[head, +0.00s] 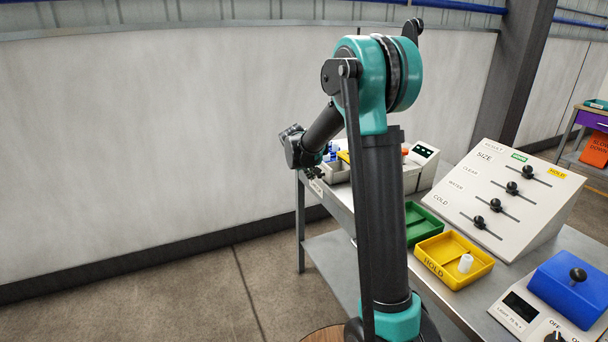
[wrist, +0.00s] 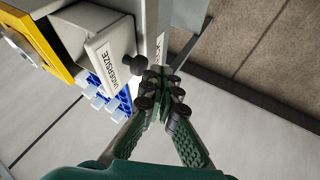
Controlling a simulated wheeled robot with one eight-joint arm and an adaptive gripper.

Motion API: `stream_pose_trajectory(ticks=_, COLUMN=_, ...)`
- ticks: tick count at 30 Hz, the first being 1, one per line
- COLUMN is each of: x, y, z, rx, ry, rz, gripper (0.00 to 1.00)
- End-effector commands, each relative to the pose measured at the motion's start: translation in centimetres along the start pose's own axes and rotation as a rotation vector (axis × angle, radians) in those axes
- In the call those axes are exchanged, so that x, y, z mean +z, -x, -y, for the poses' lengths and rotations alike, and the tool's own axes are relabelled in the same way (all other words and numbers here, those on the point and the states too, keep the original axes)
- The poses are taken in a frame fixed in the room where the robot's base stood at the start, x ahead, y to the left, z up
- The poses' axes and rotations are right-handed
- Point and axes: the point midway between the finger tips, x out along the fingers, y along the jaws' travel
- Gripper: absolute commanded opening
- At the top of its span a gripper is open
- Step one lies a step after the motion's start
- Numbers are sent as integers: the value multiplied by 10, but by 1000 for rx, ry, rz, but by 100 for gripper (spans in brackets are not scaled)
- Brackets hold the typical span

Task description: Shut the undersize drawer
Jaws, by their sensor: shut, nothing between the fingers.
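The undersize drawer (wrist: 104,48) has a pale front labelled UNDERSIZE and a black knob (wrist: 124,72) in the wrist view. Its front stands out from the unit behind it, so it looks open; how far I cannot tell. My gripper (wrist: 158,88) is shut and empty, with its fingertips just right of the knob. Whether they touch the knob I cannot tell. In the head view my gripper (head: 314,173) is at the left end of the bench, and the drawer there is small and partly hidden by my arm.
On the bench stand a green tray (head: 424,222), a yellow HOLD tray (head: 430,266) with a white cylinder (head: 466,263), and a slider panel (head: 550,205). Floor left of the bench is clear.

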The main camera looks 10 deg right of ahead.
Motion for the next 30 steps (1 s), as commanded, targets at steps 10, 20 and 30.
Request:
stream_pose_trajectory(ticks=10, x=0, y=-6, z=-10, rx=0, ry=0, rz=-1, gripper=0)
stream_pose_trajectory(ticks=20, x=0, y=-14, z=-27, rx=2, ry=-3, rz=1, gripper=0)
stream_pose_trajectory(ticks=30, x=4, y=-44, z=-87, rx=1, ry=-2, rz=1, gripper=0)
